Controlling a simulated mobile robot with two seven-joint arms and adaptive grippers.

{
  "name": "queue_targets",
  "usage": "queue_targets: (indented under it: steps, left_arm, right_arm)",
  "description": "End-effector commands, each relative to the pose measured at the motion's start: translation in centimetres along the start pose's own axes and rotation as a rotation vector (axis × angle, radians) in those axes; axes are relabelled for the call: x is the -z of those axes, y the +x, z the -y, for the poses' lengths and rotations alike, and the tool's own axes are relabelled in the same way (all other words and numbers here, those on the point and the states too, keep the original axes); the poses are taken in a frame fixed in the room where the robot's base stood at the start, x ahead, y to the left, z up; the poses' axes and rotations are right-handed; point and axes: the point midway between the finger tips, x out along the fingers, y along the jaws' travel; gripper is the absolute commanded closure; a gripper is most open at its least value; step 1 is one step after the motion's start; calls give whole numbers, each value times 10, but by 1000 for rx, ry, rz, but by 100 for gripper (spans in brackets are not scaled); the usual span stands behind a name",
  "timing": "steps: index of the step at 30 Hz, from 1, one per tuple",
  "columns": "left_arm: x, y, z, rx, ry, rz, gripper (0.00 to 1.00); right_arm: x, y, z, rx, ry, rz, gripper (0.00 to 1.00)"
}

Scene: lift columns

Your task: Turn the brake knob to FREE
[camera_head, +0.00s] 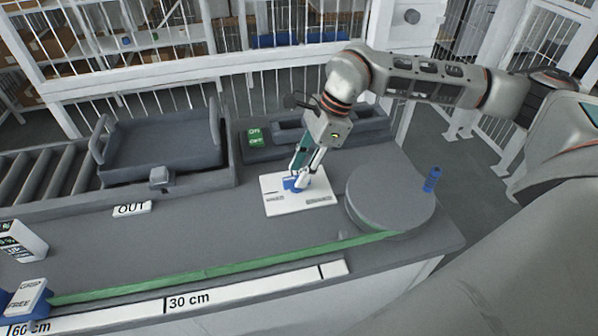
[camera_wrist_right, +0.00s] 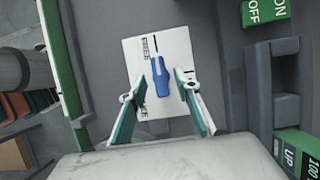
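The brake knob is a blue bar-shaped knob (camera_head: 293,184) on a white plate (camera_head: 284,208). It also shows in the right wrist view (camera_wrist_right: 160,82), in the middle of the plate (camera_wrist_right: 183,45), lying nearly lengthwise with a slight tilt. Small labels are printed on the plate's left side in that view; the upper one seems to read FREE, the lower is partly hidden. My right gripper (camera_head: 298,180) points down at the plate. In the wrist view its fingertips (camera_wrist_right: 162,76) stand on either side of the knob, with narrow gaps visible. My left gripper is not in view.
A green strip (camera_head: 230,267) and a ruler (camera_head: 210,296) run along the front. A grey tray (camera_head: 158,143) stands left.

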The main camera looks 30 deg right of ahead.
Motion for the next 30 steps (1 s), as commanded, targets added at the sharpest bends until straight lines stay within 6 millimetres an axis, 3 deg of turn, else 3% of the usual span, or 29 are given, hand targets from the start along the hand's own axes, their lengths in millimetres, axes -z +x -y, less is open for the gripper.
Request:
queue_targets:
  steps: [9, 15, 21, 30]
  left_arm:
    - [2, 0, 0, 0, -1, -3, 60]
    - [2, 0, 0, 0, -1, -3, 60]
    - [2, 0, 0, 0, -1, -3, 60]
    - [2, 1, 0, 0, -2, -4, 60]
  right_arm:
    - [0, -65, 1, 5, 0, 1, 68]
    - [0, -94, 1, 4, 0, 1, 68]
    - [0, -105, 0, 2, -1, 1, 68]
    - [0, -106, 0, 2, -1, 1, 68]
